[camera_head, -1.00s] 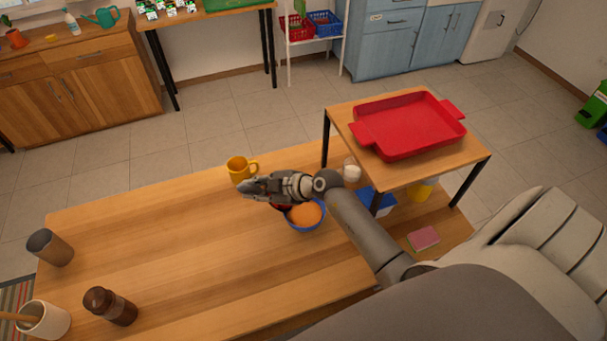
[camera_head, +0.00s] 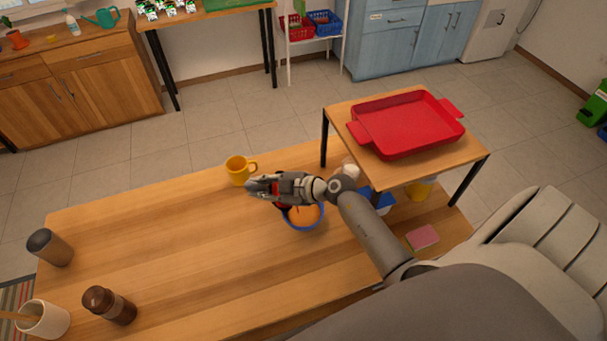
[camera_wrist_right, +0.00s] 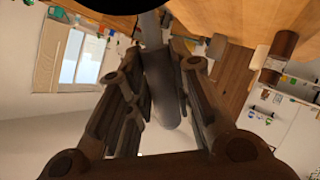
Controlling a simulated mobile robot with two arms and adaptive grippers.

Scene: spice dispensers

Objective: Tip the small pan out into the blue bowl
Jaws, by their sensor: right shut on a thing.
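The blue bowl (camera_head: 305,227) stands on the wooden table and holds something orange; its upper left is hidden by my right gripper. My right gripper (camera_head: 256,187) is just above and to the upper left of the bowl. It is shut on the small pan's handle; in the right wrist view the grey handle (camera_wrist_right: 164,95) runs between the fingers (camera_wrist_right: 160,112). The pan's body is mostly hidden behind my gripper in the head view, so I cannot tell its contents. My left gripper is not in view.
A yellow mug (camera_head: 237,170) stands close behind my right gripper. A raised shelf (camera_head: 440,165) with a red tray (camera_head: 405,128) is to the right. A pepper mill (camera_head: 110,305) and a dark cup (camera_head: 48,247) stand at the left. The table's middle left is clear.

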